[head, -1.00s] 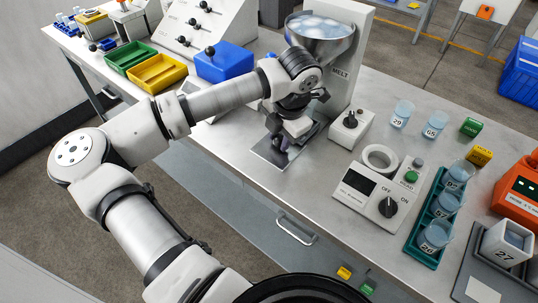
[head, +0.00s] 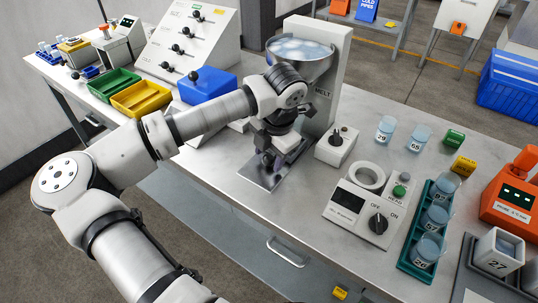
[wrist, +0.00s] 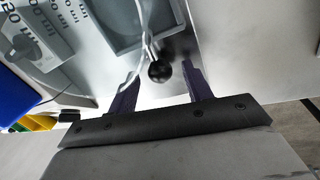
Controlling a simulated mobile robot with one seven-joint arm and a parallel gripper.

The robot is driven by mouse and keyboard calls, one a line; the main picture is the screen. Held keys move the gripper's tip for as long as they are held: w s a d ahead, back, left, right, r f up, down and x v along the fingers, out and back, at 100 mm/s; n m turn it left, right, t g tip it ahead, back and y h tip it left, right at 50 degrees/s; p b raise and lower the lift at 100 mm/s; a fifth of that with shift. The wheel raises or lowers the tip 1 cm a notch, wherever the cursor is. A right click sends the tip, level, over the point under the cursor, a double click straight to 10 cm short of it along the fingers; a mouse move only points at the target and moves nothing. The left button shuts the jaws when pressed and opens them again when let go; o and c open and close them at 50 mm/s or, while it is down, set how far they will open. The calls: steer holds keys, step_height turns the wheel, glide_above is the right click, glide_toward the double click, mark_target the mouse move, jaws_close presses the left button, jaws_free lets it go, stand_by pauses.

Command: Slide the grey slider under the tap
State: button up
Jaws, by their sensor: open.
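Beyond the knob is a grey square piece with a darker recessed middle (wrist: 130,22), which looks like the grey slider. Its far edge is cut off by the frame. My arm hides the slider and the tap in the head view.
A blue box (head: 208,86) and a yellow bin (head: 141,98) stand left of the machine. The bench's front edge is close to my gripper.

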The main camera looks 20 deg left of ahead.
step_height(320, 180, up, 13)
steer(key=s+d+b, duration=0.1)
steer(key=d+b, duration=0.1)
steer(key=shift+s, duration=0.15)
steer(key=shift+d, duration=0.1)
